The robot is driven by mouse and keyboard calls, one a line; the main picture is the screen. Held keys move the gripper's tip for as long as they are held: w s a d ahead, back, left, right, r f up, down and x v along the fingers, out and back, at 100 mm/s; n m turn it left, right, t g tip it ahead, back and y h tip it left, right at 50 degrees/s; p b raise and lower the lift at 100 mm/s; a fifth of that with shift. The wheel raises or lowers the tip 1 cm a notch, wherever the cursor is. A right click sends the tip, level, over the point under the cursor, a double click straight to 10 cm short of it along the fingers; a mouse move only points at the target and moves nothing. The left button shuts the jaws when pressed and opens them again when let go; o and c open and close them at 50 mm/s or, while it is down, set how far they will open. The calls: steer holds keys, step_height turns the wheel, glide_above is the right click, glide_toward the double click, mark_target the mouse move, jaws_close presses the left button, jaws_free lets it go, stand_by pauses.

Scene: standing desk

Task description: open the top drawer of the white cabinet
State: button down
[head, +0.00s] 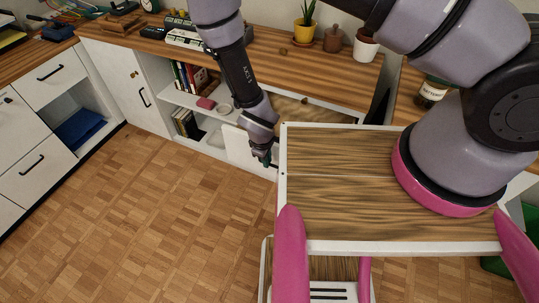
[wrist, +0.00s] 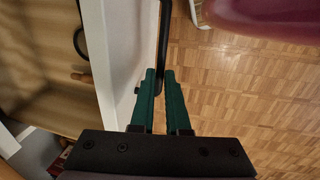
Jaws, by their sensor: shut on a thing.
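The white cabinet with a wooden top (head: 270,72) stands against the wall in the head view. Its top drawer (head: 242,148) stands pulled out, with its white front facing the room and part of its brown inside showing. In the wrist view the drawer's white front (wrist: 122,50) runs up the picture, with the brown inside to its left. My gripper (head: 265,160) is at this front. Its green fingers (wrist: 160,76) are shut on the black bar handle (wrist: 164,40). My own body hides the drawer's right part in the head view.
Open shelves with books (head: 190,76) are left of the drawer. A yellow plant pot (head: 304,32) and a brown jar (head: 333,39) stand on the wooden top. Inside the drawer are a black ring (wrist: 79,42) and a wooden item (wrist: 83,76). The parquet floor (head: 150,210) at left is clear.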

steer(key=c, duration=0.9)
jaws_free()
steer(key=shift+r, duration=0.1)
steer(key=r, duration=0.3)
steer(key=s+r, duration=0.1)
steer(key=r, duration=0.3)
steer(key=s+r, duration=0.1)
steer(key=r, duration=0.2)
steer(key=shift+a+r, duration=0.2)
steer(key=shift+a, duration=0.2)
